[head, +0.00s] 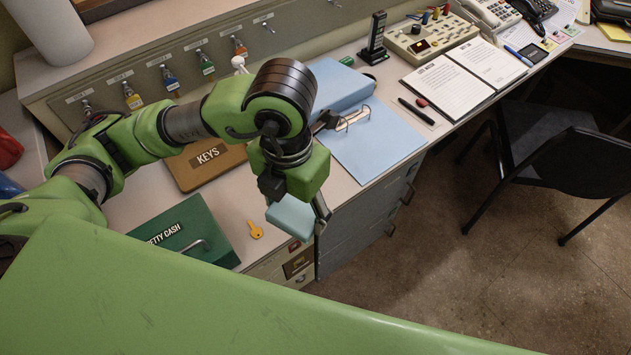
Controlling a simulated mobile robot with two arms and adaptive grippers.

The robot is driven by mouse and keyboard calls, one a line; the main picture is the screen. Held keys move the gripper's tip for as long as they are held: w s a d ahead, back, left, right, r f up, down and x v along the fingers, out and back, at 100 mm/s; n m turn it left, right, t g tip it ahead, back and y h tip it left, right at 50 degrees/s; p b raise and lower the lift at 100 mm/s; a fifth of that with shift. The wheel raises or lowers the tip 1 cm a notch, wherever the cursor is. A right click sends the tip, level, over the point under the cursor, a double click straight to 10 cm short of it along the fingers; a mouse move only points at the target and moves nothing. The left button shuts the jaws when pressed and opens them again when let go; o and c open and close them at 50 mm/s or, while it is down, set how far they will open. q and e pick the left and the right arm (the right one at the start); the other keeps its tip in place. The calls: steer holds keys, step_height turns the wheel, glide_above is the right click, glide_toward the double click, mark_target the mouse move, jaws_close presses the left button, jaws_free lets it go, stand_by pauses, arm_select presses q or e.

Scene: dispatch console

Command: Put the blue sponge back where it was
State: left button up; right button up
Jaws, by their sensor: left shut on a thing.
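The blue sponge (287,218) is pale blue and hangs below my left wrist, over the front edge of the desk. My left gripper (297,211) is shut on it. One finger shows at the right side of the sponge; the other is mostly hidden by the hand. The sponge appears clear of the desk top, above the drawer fronts. My right gripper is not in view.
A black chair (580,165) stands right.

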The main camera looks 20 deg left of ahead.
arm_select(q)
steer(key=w+f, duration=0.2)
steer(key=w, duration=0.1)
steer(key=w+f, duration=0.3)
steer(key=w, duration=0.1)
steer(key=w+a+f+p, duration=0.1)
steer(key=w+f, duration=0.2)
steer(key=w, duration=0.1)
steer(key=shift+w+a+f, duration=0.1)
steer(key=shift+w+f, duration=0.05)
steer(key=shift+f, duration=0.05)
steer(key=shift+w+f+p, duration=0.3)
steer(key=shift+f, duration=0.25)
step_height(320, 180, down, 2)
steer(key=shift+f+p, duration=0.15)
steer(key=shift+p, duration=0.25)
steer(key=shift+f, duration=0.35)
steer(key=o, duration=1.2)
steer(key=shift+o, duration=0.2)
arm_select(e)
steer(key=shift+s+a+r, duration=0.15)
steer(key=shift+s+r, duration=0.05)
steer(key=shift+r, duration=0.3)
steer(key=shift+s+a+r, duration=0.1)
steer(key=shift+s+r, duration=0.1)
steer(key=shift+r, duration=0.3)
arm_select(q)
steer(key=shift+r, duration=0.15)
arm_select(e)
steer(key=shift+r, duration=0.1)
